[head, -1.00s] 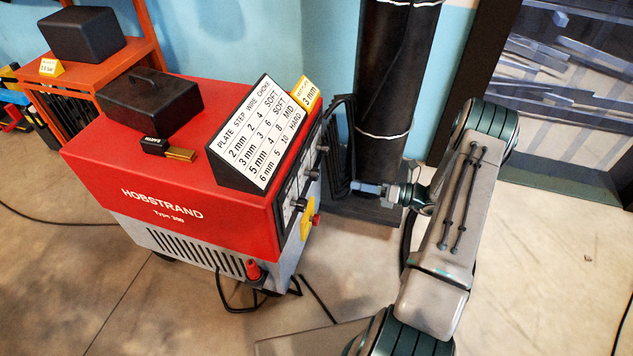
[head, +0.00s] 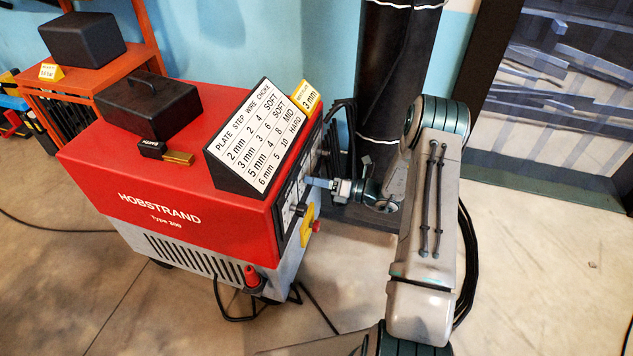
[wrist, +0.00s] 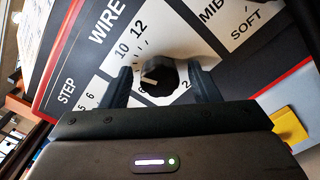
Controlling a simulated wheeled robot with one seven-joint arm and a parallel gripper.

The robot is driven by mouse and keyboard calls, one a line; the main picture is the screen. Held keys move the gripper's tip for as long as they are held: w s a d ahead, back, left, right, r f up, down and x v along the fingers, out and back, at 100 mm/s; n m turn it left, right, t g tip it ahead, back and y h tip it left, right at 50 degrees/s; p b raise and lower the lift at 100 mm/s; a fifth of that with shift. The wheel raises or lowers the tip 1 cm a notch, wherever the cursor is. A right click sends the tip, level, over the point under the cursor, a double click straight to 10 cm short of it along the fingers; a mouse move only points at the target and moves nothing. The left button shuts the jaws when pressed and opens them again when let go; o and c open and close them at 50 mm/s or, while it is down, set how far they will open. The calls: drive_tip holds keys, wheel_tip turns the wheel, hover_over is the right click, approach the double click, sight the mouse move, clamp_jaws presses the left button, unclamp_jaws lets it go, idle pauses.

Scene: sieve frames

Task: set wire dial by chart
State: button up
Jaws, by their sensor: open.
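The wire dial (wrist: 160,74) is a black knob on a white panel marked WIRE, with 10, 12 and 2 visible around it. In the wrist view my gripper (wrist: 165,84) is open, one finger on each side of the knob; contact is unclear. Its pale mark lies toward the left, but the number it meets is hidden or unclear. In the head view my gripper (head: 318,183) is at the machine's front panel. The chart (head: 258,138) on top lists plate, step, wire and choke; its 3 mm row reads 3, 6, SOFT. A yellow tag (head: 309,100) reads 3 mm.
The red HOBSTRAND machine (head: 160,200) carries a black box (head: 150,104) and a small brass-ended block (head: 166,152). STEP and choke scales flank the wire dial. A yellow part with a red knob (head: 316,226) sits below my gripper. A black column (head: 385,110) stands behind.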

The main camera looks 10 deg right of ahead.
drive_tip(key=shift+a, duration=0.1)
drive_tip(key=c, duration=1)
drive_tip(key=shift+o, duration=0.2)
drive_tip(key=n+b, duration=0.1)
drive_tip(key=n, duration=0.2)
drive_tip(key=shift+n, duration=0.4)
drive_tip(key=n, duration=0.3)
drive_tip(key=shift+w+f+n+b, duration=0.1)
drive_tip(key=shift+n+b, duration=0.2)
drive_tip(key=shift+b, duration=0.1)
drive_tip(key=n+b, duration=0.1)
drive_tip(key=n, duration=0.3)
drive_tip(key=shift+n, duration=0.3)
drive_tip(key=shift+n+b, duration=0.8)
drive_tip(key=shift+n, duration=1)
